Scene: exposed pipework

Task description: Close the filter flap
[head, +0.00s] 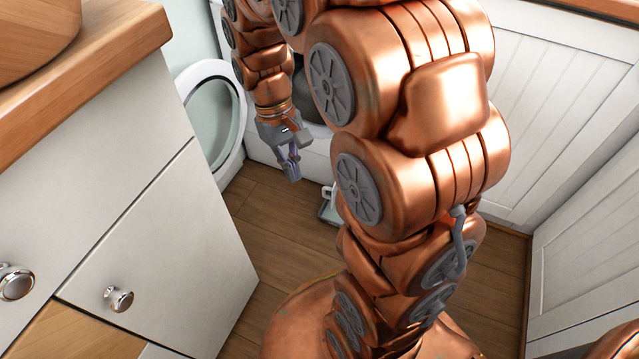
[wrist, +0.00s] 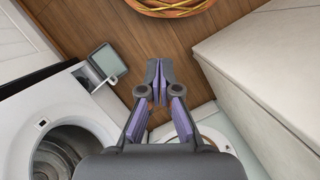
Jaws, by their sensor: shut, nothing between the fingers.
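The filter flap (head: 328,207) is a small grey panel low on the front of the white washing machine (head: 262,140), partly hidden behind my arm in the head view. In the wrist view the flap (wrist: 107,61) stands open, swung out from the machine (wrist: 88,108) over the wooden floor. My gripper (head: 292,172) is shut and empty, pointing down in front of the machine, to the left of the flap in the head view. In the wrist view its fingertips (wrist: 159,74) meet, to the right of the flap and apart from it.
The washer's round door (head: 240,110) hangs open at the left; its rim also shows below my gripper in the wrist view. A white drawer cabinet (head: 150,240) stands at left, white panelled fronts (head: 570,110) at right. Wooden floor (head: 275,215) between is clear.

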